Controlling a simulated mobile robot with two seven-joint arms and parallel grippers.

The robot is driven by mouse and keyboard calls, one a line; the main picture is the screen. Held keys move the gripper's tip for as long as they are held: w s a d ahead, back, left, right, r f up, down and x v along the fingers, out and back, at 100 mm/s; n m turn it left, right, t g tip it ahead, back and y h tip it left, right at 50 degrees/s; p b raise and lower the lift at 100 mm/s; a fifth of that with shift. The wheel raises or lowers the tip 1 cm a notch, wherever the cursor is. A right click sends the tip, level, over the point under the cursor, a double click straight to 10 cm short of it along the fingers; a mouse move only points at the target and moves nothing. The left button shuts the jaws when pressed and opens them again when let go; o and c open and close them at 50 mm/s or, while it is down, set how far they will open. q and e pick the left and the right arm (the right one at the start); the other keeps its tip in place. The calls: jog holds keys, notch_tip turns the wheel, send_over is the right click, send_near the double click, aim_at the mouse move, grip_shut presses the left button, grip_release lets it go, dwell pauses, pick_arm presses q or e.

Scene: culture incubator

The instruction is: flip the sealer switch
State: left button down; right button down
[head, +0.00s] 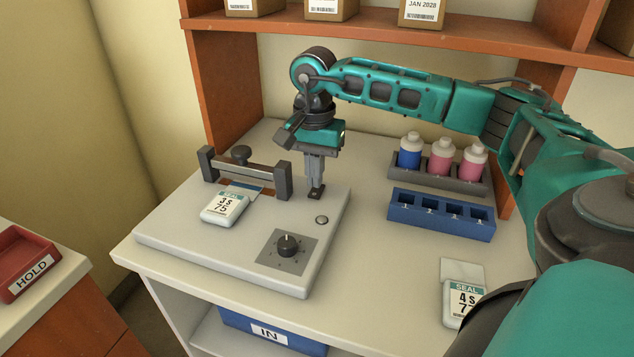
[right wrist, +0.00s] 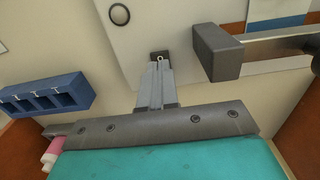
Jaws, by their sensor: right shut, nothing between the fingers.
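The sealer (head: 185,245) is a pale flat unit on the bench, with a dark grey clamp bar across its back. My right gripper (head: 315,188) points straight down at the sealer's back right corner, right of the clamp bar. Its fingers are shut and empty. A small dark switch plate (right wrist: 160,54) with a pale lever shows at the fingertips in the right wrist view, where the gripper (right wrist: 158,80) partly covers it. Whether the fingers touch the lever, I cannot tell. My left gripper is not in view.
A dial (head: 287,245) and a round button (head: 321,220) are on the sealer. A labelled pouch (head: 224,206) lies at the clamp; another pouch (head: 461,294) lies at right. A blue rack (head: 440,215) and a grey bottle tray (head: 450,182) stand right. A shelf (head: 390,27) is above.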

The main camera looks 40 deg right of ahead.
aim_at(315, 193)
jog(key=shift+r+p, duration=1.7)
jog(key=shift+r, duration=0.8)
jog(key=shift+f, duration=0.1)
